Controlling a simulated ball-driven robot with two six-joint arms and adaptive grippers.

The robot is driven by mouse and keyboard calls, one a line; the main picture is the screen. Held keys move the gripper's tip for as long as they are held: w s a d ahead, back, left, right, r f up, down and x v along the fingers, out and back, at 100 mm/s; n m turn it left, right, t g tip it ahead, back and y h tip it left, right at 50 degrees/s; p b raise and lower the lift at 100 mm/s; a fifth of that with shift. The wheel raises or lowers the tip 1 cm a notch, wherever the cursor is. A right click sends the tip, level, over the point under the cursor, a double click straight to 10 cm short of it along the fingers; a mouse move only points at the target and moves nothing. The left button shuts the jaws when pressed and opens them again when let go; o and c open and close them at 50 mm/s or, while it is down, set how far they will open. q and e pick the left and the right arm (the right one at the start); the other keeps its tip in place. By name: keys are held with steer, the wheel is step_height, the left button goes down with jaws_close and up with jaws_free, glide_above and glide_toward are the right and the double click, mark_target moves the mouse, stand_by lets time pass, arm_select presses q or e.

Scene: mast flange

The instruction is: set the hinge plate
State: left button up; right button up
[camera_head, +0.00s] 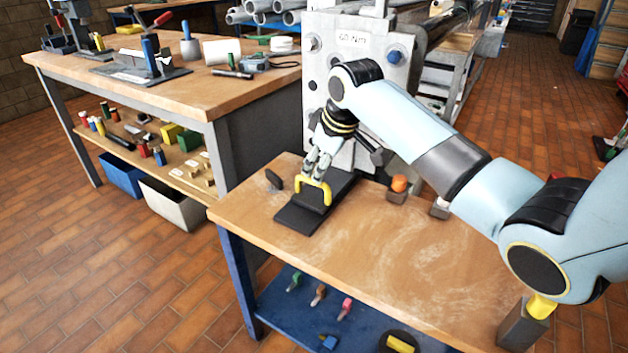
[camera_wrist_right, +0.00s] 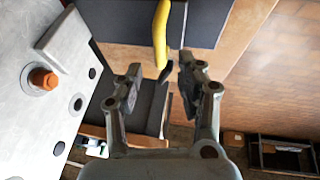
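A dark plate with a yellow U-shaped handle (camera_head: 327,188) lies on a black mat (camera_head: 296,217) at the back left of the near bench; I take it for the hinge plate. The handle also shows in the right wrist view (camera_wrist_right: 160,32). My right gripper (camera_head: 317,172) points down at the handle. In the wrist view its fingers (camera_wrist_right: 160,72) are apart, with the handle's end between or just beyond the tips and gaps showing on both sides. The pale flange (camera_head: 365,35), marked "60 Nm", stands behind the bench, partly hidden by my right arm. My left gripper is out of view.
An orange-topped piece (camera_head: 399,184) in a small block stands right of the mat. A dark block with a yellow top (camera_head: 527,322) stands at the near right corner. The middle of the near bench (camera_head: 400,250) is clear. A larger bench (camera_head: 190,92) with tools stands left.

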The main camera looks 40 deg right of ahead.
steer(key=b+x, duration=0.1)
steer(key=x, duration=0.4)
steer(key=shift+c, duration=0.2)
jaws_close()
